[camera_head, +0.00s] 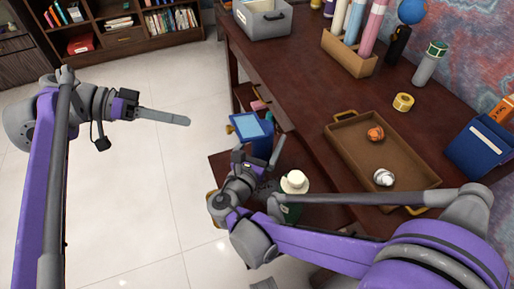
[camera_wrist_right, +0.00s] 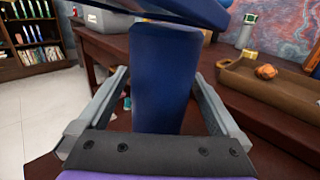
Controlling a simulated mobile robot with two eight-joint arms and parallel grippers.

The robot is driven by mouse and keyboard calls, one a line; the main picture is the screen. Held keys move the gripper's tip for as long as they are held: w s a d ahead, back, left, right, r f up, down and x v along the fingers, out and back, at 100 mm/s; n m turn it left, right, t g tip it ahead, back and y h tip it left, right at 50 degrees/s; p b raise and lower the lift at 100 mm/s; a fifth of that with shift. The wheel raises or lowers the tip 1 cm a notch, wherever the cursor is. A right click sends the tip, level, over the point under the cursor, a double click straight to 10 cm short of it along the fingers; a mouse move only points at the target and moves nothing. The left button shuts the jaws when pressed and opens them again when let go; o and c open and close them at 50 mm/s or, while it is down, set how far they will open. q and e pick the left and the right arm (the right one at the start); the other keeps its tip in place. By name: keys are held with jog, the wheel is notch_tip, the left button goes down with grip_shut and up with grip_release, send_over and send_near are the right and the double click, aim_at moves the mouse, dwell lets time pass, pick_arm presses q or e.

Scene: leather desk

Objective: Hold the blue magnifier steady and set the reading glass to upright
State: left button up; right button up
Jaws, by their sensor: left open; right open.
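The blue magnifier (camera_head: 264,142) has a dark blue upright post and a flat, light-blue head tilted on top. It stands on a low brown surface beside the desk. In the right wrist view the post (camera_wrist_right: 160,85) rises between the fingers of my right gripper (camera_wrist_right: 161,76), and the head (camera_wrist_right: 180,9) is cut off by the top edge. The right gripper is open around the post, with gaps on both sides. My left gripper (camera_head: 182,120) is open and empty over the floor, left of the magnifier. The magnifier's base is hidden by my right arm.
The desk (camera_head: 290,75) bears a brown tray (camera_head: 350,155) with an orange item and a silver item, a yellow tape roll (camera_head: 403,102) and a blue bin (camera_head: 478,148). A cream-topped green object (camera_head: 294,183) is near my right arm. The floor at left is clear.

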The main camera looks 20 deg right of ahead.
jog(key=shift+w+d, duration=0.4)
jog(key=shift+d, duration=0.05)
